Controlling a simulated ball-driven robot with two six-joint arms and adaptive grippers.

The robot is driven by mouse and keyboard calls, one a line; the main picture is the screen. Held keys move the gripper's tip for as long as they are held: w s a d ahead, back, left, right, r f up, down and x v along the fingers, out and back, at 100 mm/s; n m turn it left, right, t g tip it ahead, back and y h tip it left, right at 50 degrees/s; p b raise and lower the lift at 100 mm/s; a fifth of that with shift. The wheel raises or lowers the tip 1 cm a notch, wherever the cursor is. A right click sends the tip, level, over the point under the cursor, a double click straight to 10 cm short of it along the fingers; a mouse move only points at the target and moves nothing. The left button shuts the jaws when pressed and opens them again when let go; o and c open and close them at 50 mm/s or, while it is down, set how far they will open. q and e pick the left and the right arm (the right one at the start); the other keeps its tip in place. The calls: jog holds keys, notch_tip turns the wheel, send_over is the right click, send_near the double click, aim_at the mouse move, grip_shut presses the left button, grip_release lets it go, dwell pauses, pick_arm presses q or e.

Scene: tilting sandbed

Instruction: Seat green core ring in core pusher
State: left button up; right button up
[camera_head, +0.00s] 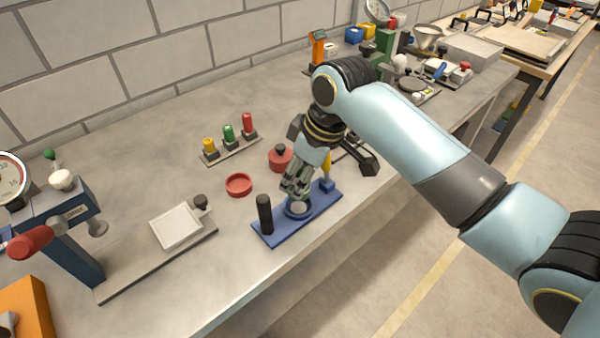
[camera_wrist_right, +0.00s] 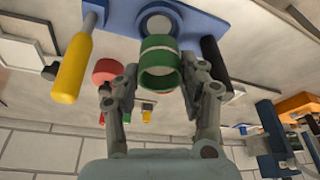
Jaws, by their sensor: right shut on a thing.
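My right gripper (camera_head: 296,190) is shut on the green core ring (camera_wrist_right: 160,72), which sits between its fingertips in the right wrist view (camera_wrist_right: 162,85). In the head view the ring is mostly hidden by the fingers. The core pusher is a blue base (camera_head: 278,238) with a round seat (camera_head: 298,209) in its middle, a black upright handle (camera_head: 264,213) at its left end and a yellow handle (camera_head: 327,164) at its right end. The gripper is directly over the seat, fingers pointing down. I cannot tell whether the ring touches the seat. My left gripper is not in view.
A red ring dish (camera_head: 239,184) and a red lidded pot (camera_head: 280,157) stand behind the pusher. A rack with yellow, green and red plugs (camera_head: 229,142) is farther back. A white-topped plate (camera_head: 179,226) and a blue press (camera_head: 70,230) are at left.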

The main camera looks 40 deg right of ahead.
jog(key=shift+f+b, duration=1.2)
jog(key=shift+f, duration=1.4)
dwell(1.0)
jog(key=o, duration=1.2)
jog(key=shift+o, duration=0.2)
jog(key=v, duration=1.2)
